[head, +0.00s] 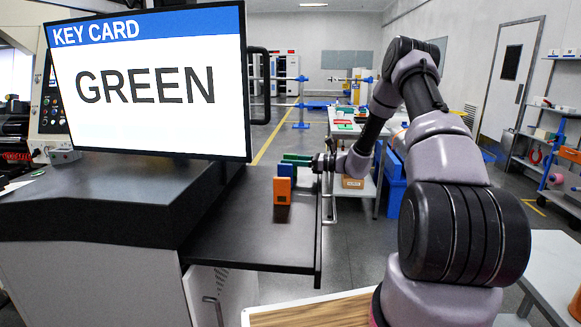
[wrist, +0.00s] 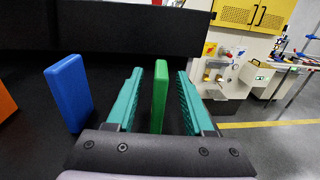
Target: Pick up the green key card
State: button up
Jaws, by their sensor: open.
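The green key card (wrist: 160,92) stands upright on the dark shelf, between the two teal fingers of my gripper (wrist: 160,74) in the wrist view. A blue card (wrist: 69,92) stands to the left, outside the fingers. An orange card (head: 282,190) stands nearest in the head view, in front of the blue one. In the head view my gripper (head: 300,160) reaches in from the right, and the green card and teal fingers overlap there. The screen reads KEY CARD GREEN.
The monitor (head: 150,85) stands on the dark console to the left of the cards. The black shelf (head: 250,232) is bare in front of the orange card. Its right edge lies close under my gripper. In the wrist view a dark wall rises behind the cards.

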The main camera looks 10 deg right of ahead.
jog(key=shift+a, duration=0.1)
grip_shut()
